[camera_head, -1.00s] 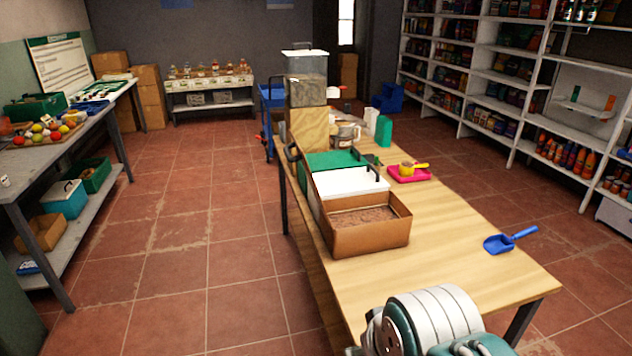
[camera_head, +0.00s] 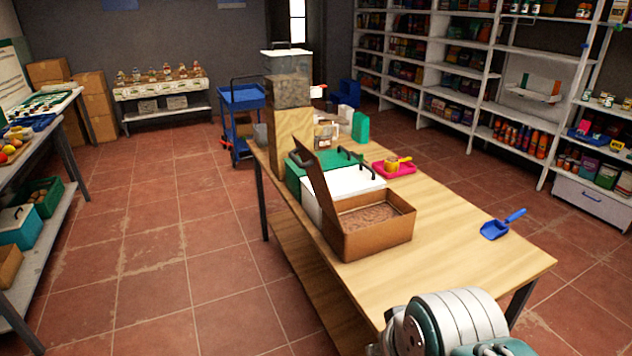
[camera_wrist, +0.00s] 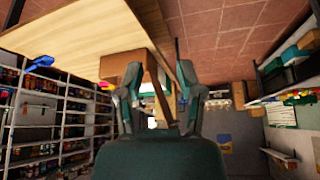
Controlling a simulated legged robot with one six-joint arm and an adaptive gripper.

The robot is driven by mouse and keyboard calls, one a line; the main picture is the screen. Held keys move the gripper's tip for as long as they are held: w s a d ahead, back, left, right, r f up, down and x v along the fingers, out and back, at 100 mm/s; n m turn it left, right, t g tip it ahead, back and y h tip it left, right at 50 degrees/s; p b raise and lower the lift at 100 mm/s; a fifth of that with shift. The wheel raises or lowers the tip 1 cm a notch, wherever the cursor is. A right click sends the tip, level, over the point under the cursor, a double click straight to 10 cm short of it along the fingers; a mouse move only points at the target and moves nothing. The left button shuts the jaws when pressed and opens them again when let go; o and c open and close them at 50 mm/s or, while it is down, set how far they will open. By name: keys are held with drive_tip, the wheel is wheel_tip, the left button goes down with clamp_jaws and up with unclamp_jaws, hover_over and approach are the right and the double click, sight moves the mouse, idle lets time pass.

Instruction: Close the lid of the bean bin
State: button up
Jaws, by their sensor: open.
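The bean bin is a brown box (camera_head: 378,236) on the near part of the wooden table, with brown beans showing inside. Its brown lid (camera_head: 318,190) stands open on the bin's left side, raised and leaning outward to the left. The wrist view is upside down and also shows the brown box (camera_wrist: 118,66) just beyond the fingers. My gripper (camera_wrist: 158,78) is open, its two fingers apart with nothing between them, short of the bin. My gripper's fingers are not visible in the head view, where only my arm shows at the bottom.
White (camera_head: 352,184) and green (camera_head: 296,174) bins stand directly behind the bean bin. A blue scoop (camera_head: 500,226) lies to its right, and a pink tray (camera_head: 394,168) holds a yellow scoop. The table (camera_head: 460,262) is clear in front. Open floor (camera_head: 190,250) lies to the left.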

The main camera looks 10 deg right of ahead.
drive_tip(key=w+a+r+n+t, duration=0.1)
drive_tip(key=w+n, duration=0.1)
drive_tip(key=w, duration=0.2)
drive_tip(key=w+a+r+n+t, duration=0.1)
drive_tip(key=w+a, duration=0.1)
drive_tip(key=w, duration=0.2)
drive_tip(key=w+a+r+n+t, duration=0.1)
drive_tip(key=w+a+n, duration=0.1)
drive_tip(key=w, duration=0.3)
drive_tip(key=shift+a+n+y, duration=0.1)
drive_tip(key=shift+n+y, duration=0.2)
drive_tip(key=shift+y, duration=0.1)
clamp_jaws()
drive_tip(key=w+a+n+t, duration=0.3)
drive_tip(key=w+n, duration=0.1)
drive_tip(key=w, duration=0.5)
drive_tip(key=w+a+n+t+h, duration=0.1)
drive_tip(key=w+a+n+t, duration=0.15)
drive_tip(key=w+n, duration=0.45)
drive_tip(key=w+a+n+t, duration=0.2)
drive_tip(key=w+t, duration=0.2)
drive_tip(key=w, duration=0.7)
drive_tip(key=w+d, duration=0.4)
drive_tip(key=w, duration=0.7)
drive_tip(key=shift+n, duration=0.3)
